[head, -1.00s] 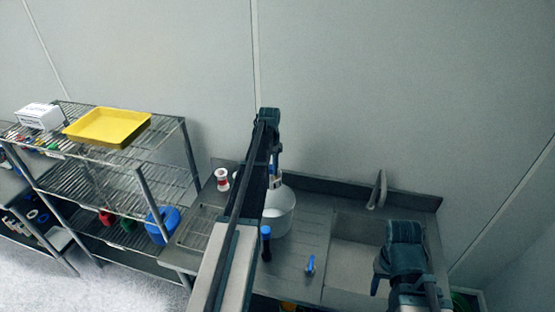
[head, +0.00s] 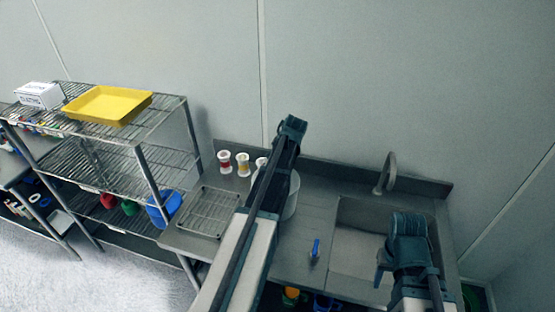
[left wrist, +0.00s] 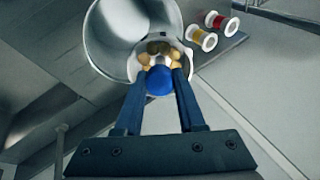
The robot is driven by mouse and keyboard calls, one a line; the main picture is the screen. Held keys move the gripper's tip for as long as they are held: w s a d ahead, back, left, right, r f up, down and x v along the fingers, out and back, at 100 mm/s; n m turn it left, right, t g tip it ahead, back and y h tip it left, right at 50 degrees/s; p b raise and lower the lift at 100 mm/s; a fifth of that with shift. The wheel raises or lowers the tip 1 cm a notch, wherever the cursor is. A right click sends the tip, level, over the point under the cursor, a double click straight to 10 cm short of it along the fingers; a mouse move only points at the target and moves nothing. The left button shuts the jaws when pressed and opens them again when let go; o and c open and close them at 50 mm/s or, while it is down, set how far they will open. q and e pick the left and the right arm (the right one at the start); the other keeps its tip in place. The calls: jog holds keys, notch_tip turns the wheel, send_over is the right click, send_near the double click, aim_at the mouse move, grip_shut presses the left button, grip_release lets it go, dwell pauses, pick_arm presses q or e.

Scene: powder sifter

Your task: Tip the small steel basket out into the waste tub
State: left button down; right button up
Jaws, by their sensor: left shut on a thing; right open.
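My left gripper (left wrist: 158,74) is shut on a blue rounded handle end (left wrist: 158,82), which I take to be the small steel basket's. The basket's body is mostly hidden behind the fingers. Tan and dark pieces (left wrist: 158,50) show just beyond the handle, by the near rim of a round pale tub (left wrist: 112,35). I cannot tell whether they are in the basket or in the tub. In the head view the tub (head: 292,195) stands on the counter, partly behind my left arm, which hides the left gripper. My right gripper (head: 382,272) is open and empty over the sink's front.
Spools (head: 225,162) stand at the counter's back left, near a wire rack (head: 208,212). A blue-handled item (head: 315,250) lies on the drainboard. A sink (head: 350,225) with a tap (head: 388,172) is at right. Wire shelving with a yellow tray (head: 108,105) stands at left.

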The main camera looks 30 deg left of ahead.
pick_arm(q)
jog(key=shift+s+d+f+t+y+b, duration=0.2)
jog(key=shift+f+y+b, duration=0.15)
jog(key=shift+b, duration=0.25)
jog(key=shift+s+d+f+t+y+b, duration=0.15)
jog(key=shift+f+t+y+b, duration=0.1)
jog(key=shift+f+b, duration=0.3)
jog(key=b, duration=0.1)
jog(key=t+y+b, duration=0.1)
jog(key=b, duration=0.1)
jog(key=shift+s+d+f+y, duration=0.1)
jog(key=shift+d+f+y, duration=0.15)
jog(key=shift+f+y, duration=0.05)
jog(key=shift+s+d+f+t+y+b, duration=0.15)
jog(key=shift+f+t+y+b, duration=1.25)
jog(key=shift+b, duration=3.3)
jog(key=shift+s+d+f+t+y+b, duration=0.2)
jog(key=shift+t+y+b, duration=0.7)
jog(key=shift+y+b, duration=2.55)
jog(key=shift+d+f+t+y+b, duration=0.2)
jog(key=shift+f+t+y+b, duration=0.6)
jog(key=shift+b, duration=5.1)
jog(key=shift+f+t+h, duration=0.15)
jog(key=shift+t+h, duration=0.1)
jog(key=shift+t, duration=0.1)
notch_tip(320, 180, up, 2)
jog(key=g+h+p, duration=0.2)
jog(key=h+p, duration=0.2)
jog(key=p, duration=0.8)
jog(key=shift+g, duration=0.4)
